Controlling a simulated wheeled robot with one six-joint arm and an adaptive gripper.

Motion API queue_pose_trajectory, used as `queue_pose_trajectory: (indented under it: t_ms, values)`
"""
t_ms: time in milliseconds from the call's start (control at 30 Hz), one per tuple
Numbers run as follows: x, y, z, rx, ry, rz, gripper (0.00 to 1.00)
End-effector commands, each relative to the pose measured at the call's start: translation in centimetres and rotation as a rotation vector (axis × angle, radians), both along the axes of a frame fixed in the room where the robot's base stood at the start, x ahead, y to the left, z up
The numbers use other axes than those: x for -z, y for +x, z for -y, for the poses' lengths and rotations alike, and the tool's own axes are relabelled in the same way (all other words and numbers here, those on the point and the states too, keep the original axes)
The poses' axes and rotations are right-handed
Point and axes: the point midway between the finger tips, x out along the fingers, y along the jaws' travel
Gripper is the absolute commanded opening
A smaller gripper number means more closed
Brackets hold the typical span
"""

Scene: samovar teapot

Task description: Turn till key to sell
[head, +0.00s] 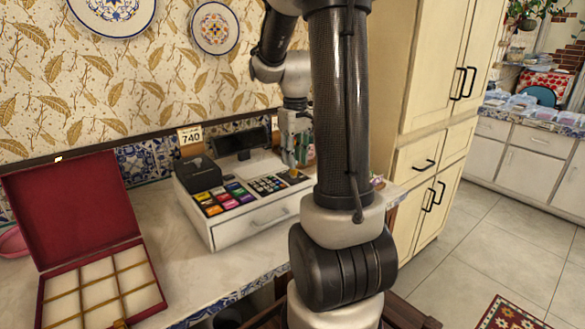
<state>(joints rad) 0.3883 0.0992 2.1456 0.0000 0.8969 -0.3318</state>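The white till (262,222) stands on the counter, with coloured keys on its top left, a grey number pad beside them and a drawer with a handle in front. A dark screen (238,141) rises at its back. My gripper (297,162) points down over the right end of the till's top, close to the surface. Its fingers are small and partly covered by my own arm, so I cannot tell whether they are open or shut, or touching anything. The till key cannot be made out; the area around the fingertips is partly hidden.
An open red box (75,215) with a divided pale tray is on the counter at left. A black printer-like box (199,174) sits on the till's back left, near a "740" card (190,137). A cream cupboard (428,150) stands at right. Bare counter lies between box and till.

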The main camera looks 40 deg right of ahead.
Motion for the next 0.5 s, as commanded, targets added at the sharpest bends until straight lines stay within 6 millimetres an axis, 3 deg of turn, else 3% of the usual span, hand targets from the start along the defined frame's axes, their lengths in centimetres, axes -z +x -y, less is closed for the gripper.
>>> queue_pose_trajectory:
  t_ms: [200, 500]
  values:
    - [3.0, -0.1, 0.0, 0.000, 0.001, -0.002, 0.29]
    - [3.7, 0.0, 0.0, 0.001, 0.000, 0.000, 0.29]
